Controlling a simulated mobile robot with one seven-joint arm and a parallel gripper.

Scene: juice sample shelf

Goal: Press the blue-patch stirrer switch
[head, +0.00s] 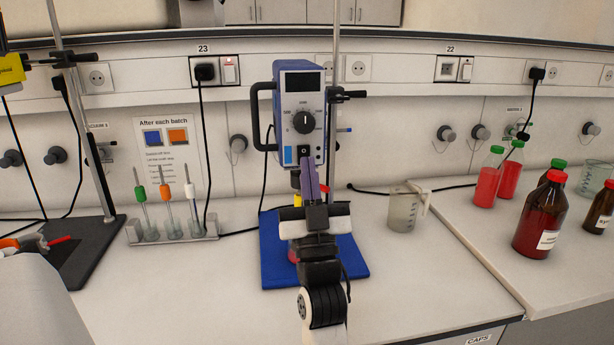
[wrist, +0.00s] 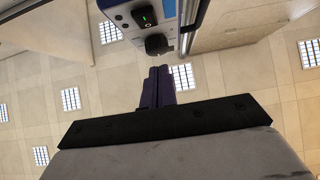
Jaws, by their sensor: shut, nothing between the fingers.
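The blue-and-white stirrer (head: 290,105) stands on a stand, with a dark display at the top and a black dial (head: 304,122) below it. Under the dial a small black switch (head: 304,152) sits low on the front face, with a blue patch (head: 288,154) to its left. My gripper (head: 308,164) is shut and empty, purple fingers together, pointing up at the switch and overlapping the lower face; I cannot tell whether they touch.
A blue base mat (head: 273,262) lies under the stirrer. A rack (head: 172,238) with green, orange and white-topped pieces stands left; a clear beaker (head: 405,210) is right. Red and brown bottles (head: 540,218) stand far right. A notice (head: 169,155) hangs behind. The front counter is clear.

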